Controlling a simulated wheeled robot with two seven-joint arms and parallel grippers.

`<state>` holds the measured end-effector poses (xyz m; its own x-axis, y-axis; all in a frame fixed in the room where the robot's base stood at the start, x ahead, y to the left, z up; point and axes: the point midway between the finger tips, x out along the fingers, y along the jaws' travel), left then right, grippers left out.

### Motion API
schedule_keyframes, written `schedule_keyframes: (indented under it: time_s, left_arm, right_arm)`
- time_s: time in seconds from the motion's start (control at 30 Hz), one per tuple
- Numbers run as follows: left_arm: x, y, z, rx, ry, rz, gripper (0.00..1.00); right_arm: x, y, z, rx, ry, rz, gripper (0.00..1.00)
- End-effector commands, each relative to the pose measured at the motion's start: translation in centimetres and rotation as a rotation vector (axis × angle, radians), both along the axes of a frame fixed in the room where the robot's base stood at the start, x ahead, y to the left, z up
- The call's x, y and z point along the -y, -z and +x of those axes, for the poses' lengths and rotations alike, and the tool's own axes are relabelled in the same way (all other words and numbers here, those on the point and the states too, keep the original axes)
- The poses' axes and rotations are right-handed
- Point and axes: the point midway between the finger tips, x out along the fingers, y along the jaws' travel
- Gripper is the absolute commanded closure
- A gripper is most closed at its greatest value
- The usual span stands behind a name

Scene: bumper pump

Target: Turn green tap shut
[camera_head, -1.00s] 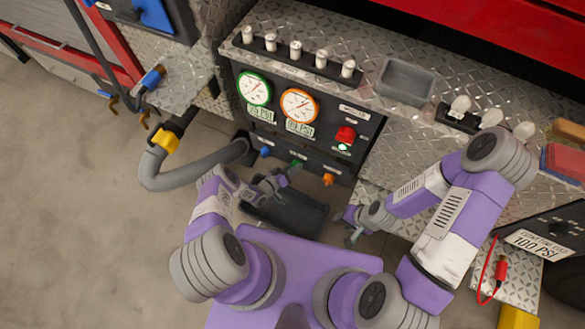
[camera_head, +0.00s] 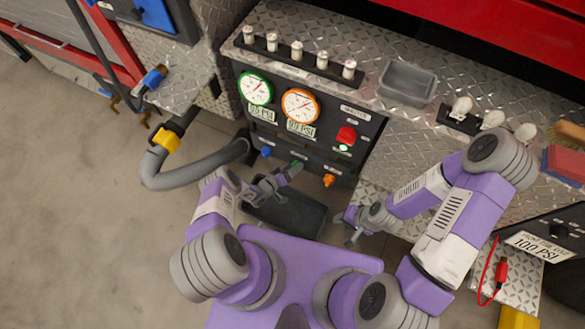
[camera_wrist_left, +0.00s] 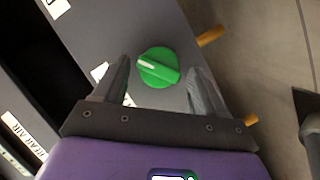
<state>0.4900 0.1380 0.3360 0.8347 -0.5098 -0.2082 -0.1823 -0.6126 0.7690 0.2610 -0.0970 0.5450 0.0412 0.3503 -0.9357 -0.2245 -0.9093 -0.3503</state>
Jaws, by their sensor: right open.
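The green tap (camera_head: 297,165) is on the lower edge of the dark pump panel, partly covered by my left gripper. In the left wrist view it is a round green knob (camera_wrist_left: 158,67) with a white pointer mark, lying between the two fingers. My left gripper (camera_head: 284,174) is open. Its fingers (camera_wrist_left: 158,84) stand on either side of the knob with a visible gap on each side. My right gripper (camera_head: 349,228) is open and empty, low in front of the truck, away from the panel.
A blue tap (camera_head: 266,152) and an orange tap (camera_head: 328,180) flank the green one. Above are a green-rimmed gauge (camera_head: 256,88), an orange-rimmed gauge (camera_head: 300,105) and a red switch (camera_head: 346,134). A grey hose (camera_head: 190,178) curves out at left. A dark tray (camera_head: 290,215) lies below.

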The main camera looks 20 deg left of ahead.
Motion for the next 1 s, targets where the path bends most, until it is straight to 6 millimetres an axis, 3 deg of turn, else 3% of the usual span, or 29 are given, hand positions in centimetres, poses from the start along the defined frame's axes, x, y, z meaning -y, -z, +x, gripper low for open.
schedule_keyframes:
  time_s: [0.23,0.6,1.0]
  left_arm:
    - [-0.5,-0.3,-0.9,-0.002,0.000,-0.001,0.29]
    - [-3.4,-1.5,-5.6,-0.002,0.000,0.000,0.29]
    - [-3.9,-1.6,-6.3,0.001,0.001,-0.001,0.32]
  right_arm:
    - [0.0,-0.4,0.0,0.000,0.000,0.000,0.57]
    - [0.0,-2.0,0.0,0.000,0.000,0.000,0.57]
    - [0.0,-2.1,0.0,0.000,0.000,0.000,0.57]
